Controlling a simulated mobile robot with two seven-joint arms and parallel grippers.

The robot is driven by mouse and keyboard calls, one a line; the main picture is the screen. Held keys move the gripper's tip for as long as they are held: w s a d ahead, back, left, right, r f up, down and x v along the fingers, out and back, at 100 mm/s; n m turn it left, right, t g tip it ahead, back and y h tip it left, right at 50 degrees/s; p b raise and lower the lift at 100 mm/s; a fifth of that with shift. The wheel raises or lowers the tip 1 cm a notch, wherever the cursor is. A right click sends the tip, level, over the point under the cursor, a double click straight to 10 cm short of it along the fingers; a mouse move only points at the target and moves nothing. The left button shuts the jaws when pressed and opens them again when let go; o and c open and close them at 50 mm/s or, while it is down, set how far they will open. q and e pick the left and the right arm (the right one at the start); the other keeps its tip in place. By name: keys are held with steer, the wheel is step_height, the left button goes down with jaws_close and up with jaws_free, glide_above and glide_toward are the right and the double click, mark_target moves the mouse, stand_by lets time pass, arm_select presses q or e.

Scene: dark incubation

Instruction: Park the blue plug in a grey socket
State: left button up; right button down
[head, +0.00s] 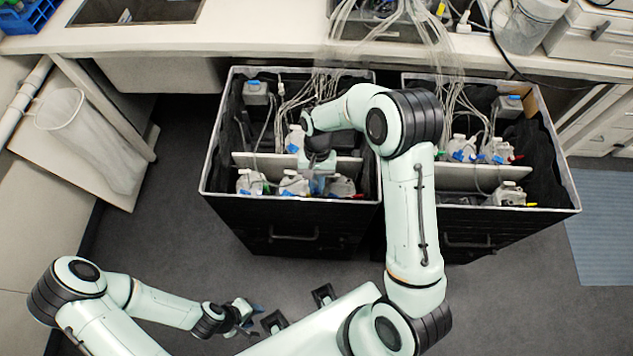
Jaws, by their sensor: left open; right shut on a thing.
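My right gripper (318,184) reaches down into the left black box (290,215), at its inner divider, among white bottles. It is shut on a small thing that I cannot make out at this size. Blue parts show on a white bottle (296,140) just left of this gripper and on bottles below it; I cannot tell which is the blue plug. Grey blocks with a little blue sit at the back of the left box (255,93) and of the right box (509,106); I cannot tell if they are sockets. My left gripper (246,314) is open and empty, low over the floor.
The right black box (480,225) also holds bottles and tubes. Many pale tubes (395,45) run from the bench into both boxes, close to my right arm. A white bin (95,145) stands at left. The dark floor between it and the boxes is clear.

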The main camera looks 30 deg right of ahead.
steer(key=shift+f+b, duration=0.3)
steer(key=shift+f, duration=0.3)
steer(key=c, duration=1.1)
jaws_free()
steer(key=shift+o, duration=0.2)
steer(key=shift+r, duration=0.1)
steer(key=p+v, duration=0.1)
steer(key=v, duration=1.2)
steer(key=shift+r, duration=0.1)
